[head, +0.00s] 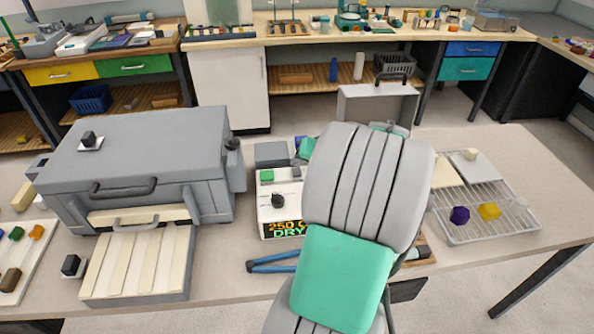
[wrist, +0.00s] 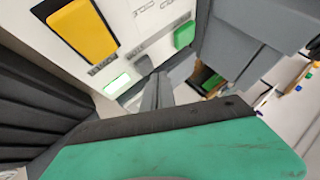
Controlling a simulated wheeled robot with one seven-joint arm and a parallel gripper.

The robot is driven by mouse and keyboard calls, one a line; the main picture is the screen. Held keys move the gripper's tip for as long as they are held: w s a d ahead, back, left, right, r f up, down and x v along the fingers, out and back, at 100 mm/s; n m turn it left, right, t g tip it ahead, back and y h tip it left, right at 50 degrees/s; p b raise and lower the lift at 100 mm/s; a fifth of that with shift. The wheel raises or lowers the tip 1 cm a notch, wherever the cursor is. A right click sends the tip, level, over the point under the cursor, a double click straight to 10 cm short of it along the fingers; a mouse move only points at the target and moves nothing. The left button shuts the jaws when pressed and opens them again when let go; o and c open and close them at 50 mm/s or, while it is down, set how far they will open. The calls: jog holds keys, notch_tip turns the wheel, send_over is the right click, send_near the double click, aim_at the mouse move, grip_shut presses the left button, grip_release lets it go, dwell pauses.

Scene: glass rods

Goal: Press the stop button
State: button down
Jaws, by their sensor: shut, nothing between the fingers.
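A white control box (head: 266,212) stands on the bench, with a green button (head: 266,175), a black knob (head: 278,200) and a lit display (head: 286,229) reading "250 C" and "DRY". My arm covers its right side in the head view. My gripper (wrist: 157,78) is shut and empty, close to the panel, below and between both buttons. Contact cannot be told.
A grey oven-like box (head: 140,150) stands left of the control box, with a slatted tray (head: 135,265) in front. Blue-handled tongs (head: 272,262) lie in front of the control box. A wire rack (head: 485,210) with small pieces is at the right. The bench's far right is clear.

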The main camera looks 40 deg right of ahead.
aim_at(299, 173)
dwell(0.4)
jog(key=shift+f+b, duration=0.3)
jog(key=shift+f, duration=0.1)
jog(key=shift+f+b, duration=0.35)
jog(key=shift+f, duration=0.2)
dwell(0.5)
jog(key=shift+r+p, duration=0.65)
jog(key=shift+r, duration=0.3)
notch_tip(299, 173, up, 5)
jog(key=p, duration=0.4)
dwell(0.7)
